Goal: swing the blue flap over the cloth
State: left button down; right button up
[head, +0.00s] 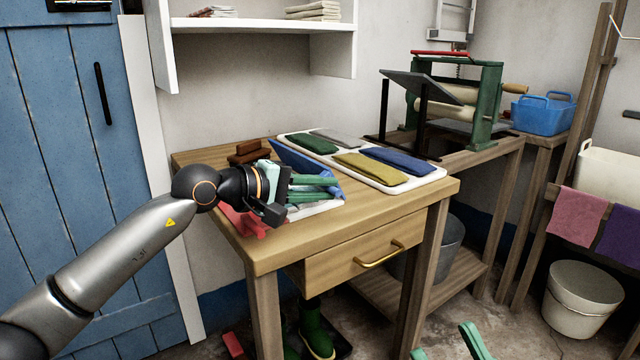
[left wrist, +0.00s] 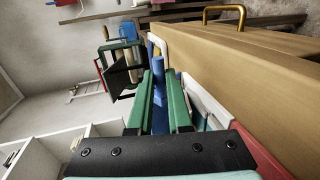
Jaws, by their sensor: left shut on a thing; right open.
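The blue flap (head: 288,156) stands tilted up along the far side of a small white tray (head: 322,209) at the table's left front. My left gripper (head: 334,188) reaches across this tray, its green fingers shut on the flap. In the left wrist view, the blue flap (left wrist: 160,92) shows between the two fingers. A cloth inside the tray cannot be made out behind my gripper. My right gripper (head: 446,346) is open and empty at the bottom edge of the head view, low in front of the table.
A white board (head: 433,176) with folded green, grey, mustard and blue cloths lies behind the flap. Brown blocks (head: 248,152) and a red object (head: 246,222) lie near the tray. A wringer (head: 487,100) and blue basket (head: 543,115) stand right. The table's front right is bare.

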pick_arm(q)
jog(key=shift+d+f, duration=0.15)
jog(key=shift+f, duration=0.7)
jog(key=c, duration=1.3)
grip_release()
jog(key=shift+o, duration=0.8)
jog(key=shift+d, duration=0.1)
jog(key=o, duration=0.3)
jog(key=shift+r, duration=0.2)
jog(key=p+v, duration=0.2)
jog(key=v, duration=1)
jog(key=shift+s+a+r, duration=0.1)
jog(key=shift+a+r, duration=0.05)
jog(key=shift+a, duration=0.1)
